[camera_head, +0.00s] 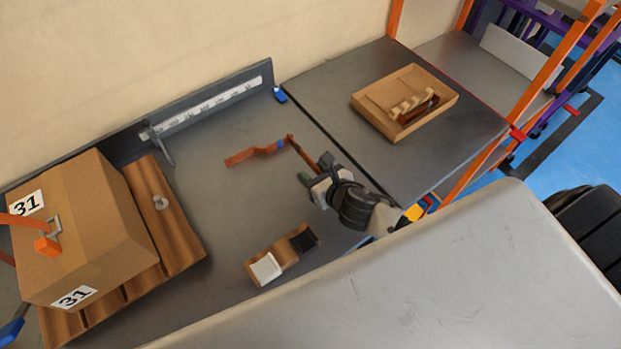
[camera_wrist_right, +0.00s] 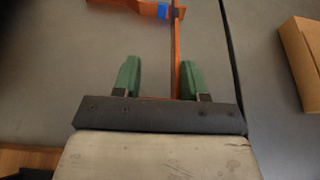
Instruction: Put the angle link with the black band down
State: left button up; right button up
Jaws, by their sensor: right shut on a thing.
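The angle link with the black band (camera_head: 303,153) is a thin copper-coloured bar that runs from my right gripper (camera_head: 310,179) toward the back of the bench. In the right wrist view the link (camera_wrist_right: 176,50) lies against the inner side of the right green finger of the gripper (camera_wrist_right: 160,80), and a dark patch near its far end looks like the band. Another copper link with a blue band (camera_head: 256,152) lies on the bench top, its right end close to the held link's far end. I cannot tell whether they touch. My left gripper is not in view.
A wooden block with a white and a black pad (camera_head: 282,258) sits at the bench front. A cardboard box marked 31 (camera_head: 90,225) stands on wooden boards at left. A tray with parts (camera_head: 372,121) is at right. A ruler (camera_head: 215,104) runs along the back.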

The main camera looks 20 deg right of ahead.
jog(key=shift+w+a+f, duration=0.2)
jog(key=shift+w+f, duration=0.2)
jog(key=shift+w, duration=0.15)
jog(key=shift+f, duration=1.85)
jog(key=shift+f+b, duration=0.2)
jog(key=shift+b, duration=0.15)
jog(key=o, duration=1.1)
jog(key=shift+s, duration=0.1)
